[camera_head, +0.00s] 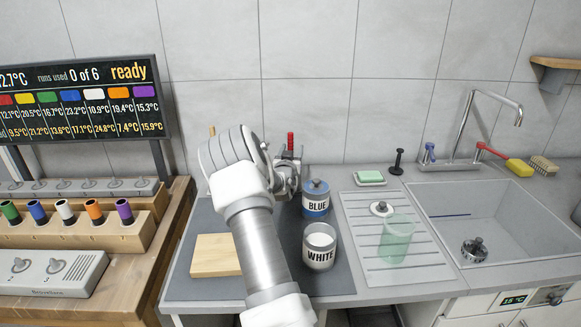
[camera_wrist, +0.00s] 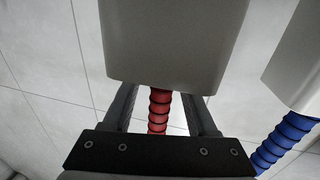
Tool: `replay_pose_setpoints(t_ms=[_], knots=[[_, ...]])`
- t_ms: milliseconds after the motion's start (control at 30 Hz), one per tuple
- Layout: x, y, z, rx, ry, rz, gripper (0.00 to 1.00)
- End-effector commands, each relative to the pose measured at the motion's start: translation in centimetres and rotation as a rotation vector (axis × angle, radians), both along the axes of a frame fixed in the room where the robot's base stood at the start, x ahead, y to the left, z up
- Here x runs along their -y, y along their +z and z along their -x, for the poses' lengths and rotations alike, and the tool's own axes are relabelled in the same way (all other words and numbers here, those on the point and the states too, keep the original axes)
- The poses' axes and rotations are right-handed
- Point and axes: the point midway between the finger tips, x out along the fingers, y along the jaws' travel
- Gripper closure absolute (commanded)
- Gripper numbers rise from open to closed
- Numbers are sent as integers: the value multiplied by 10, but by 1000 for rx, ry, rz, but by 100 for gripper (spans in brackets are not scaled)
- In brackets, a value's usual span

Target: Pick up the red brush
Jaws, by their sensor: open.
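My gripper (camera_head: 289,172) is in the middle of the head view, at the back of the dark counter mat, and is open. A red upright piece (camera_head: 290,141) shows just above it. In the wrist view a red ribbed stem (camera_wrist: 159,108) lies between my two open fingers (camera_wrist: 162,118), below a pale grey block (camera_wrist: 174,42) that hides the fingertips. I cannot tell whether the fingers touch the stem. A brush with a red handle (camera_head: 490,150) and a yellow head (camera_head: 519,167) lies behind the sink at the right, away from my gripper.
A green tumbler (camera_head: 396,240) stands on the drainer. A wooden board (camera_head: 214,258) lies at left. A blue ribbed stem (camera_wrist: 282,142) hangs at right in the wrist view.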

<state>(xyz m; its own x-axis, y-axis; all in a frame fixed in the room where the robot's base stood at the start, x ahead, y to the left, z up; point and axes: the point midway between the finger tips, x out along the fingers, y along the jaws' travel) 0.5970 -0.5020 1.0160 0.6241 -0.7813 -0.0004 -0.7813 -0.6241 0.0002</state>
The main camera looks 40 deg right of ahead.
Motion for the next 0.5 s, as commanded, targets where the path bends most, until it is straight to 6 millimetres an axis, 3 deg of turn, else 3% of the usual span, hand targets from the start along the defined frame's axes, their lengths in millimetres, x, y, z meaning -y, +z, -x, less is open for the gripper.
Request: replay_pose_setpoints(t_ms=[67, 367, 500], knots=[[0, 0, 0, 0, 0, 0, 45], [0, 0, 0, 0, 0, 0, 99], [0, 0, 0, 0, 0, 0, 100]])
